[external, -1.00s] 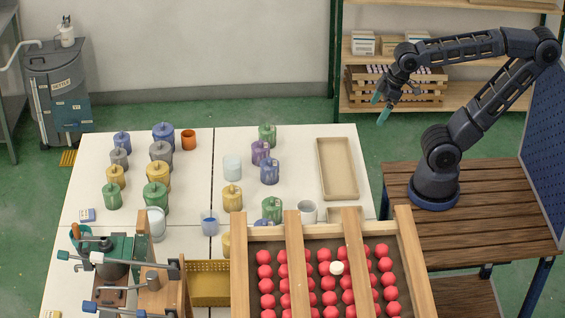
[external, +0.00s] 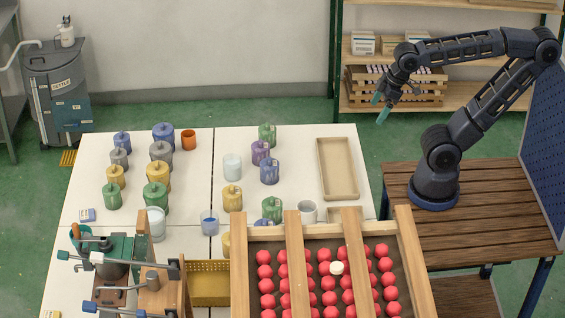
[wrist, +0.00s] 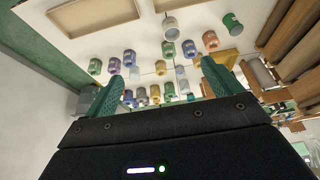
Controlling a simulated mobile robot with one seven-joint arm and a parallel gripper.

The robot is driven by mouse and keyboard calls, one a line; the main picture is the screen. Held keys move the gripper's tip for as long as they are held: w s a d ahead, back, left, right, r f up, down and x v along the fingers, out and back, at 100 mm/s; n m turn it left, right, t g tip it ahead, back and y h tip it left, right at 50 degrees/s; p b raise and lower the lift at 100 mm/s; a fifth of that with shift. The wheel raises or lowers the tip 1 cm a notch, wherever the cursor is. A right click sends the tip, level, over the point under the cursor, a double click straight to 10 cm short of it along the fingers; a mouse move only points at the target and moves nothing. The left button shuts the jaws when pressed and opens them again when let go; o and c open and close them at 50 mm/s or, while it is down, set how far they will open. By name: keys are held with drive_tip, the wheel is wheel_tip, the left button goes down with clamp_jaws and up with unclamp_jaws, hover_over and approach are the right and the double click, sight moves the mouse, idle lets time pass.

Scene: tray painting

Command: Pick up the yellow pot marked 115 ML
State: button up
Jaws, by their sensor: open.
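Several yellow pots with lids stand on the white table: one at the left (external: 115,177), a larger one beside it (external: 158,174), one near the middle (external: 232,197), and one partly hidden behind the wooden rack (external: 227,243). Their volume markings are too small to read, so I cannot tell which is 115 ML. My gripper (external: 380,108) is open and empty, with teal fingers, held in the air beyond the table's far right corner, apart from every pot.
Blue, grey, green and purple pots stand close to the yellow ones. A beige tray (external: 319,170) lies at the table's right. A wooden rack (external: 239,270) of red balls and a clamp device (external: 152,295) fill the front. Shelves (external: 470,95) stand behind my arm.

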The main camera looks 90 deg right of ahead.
drive_tip(key=shift+w, duration=0.1)
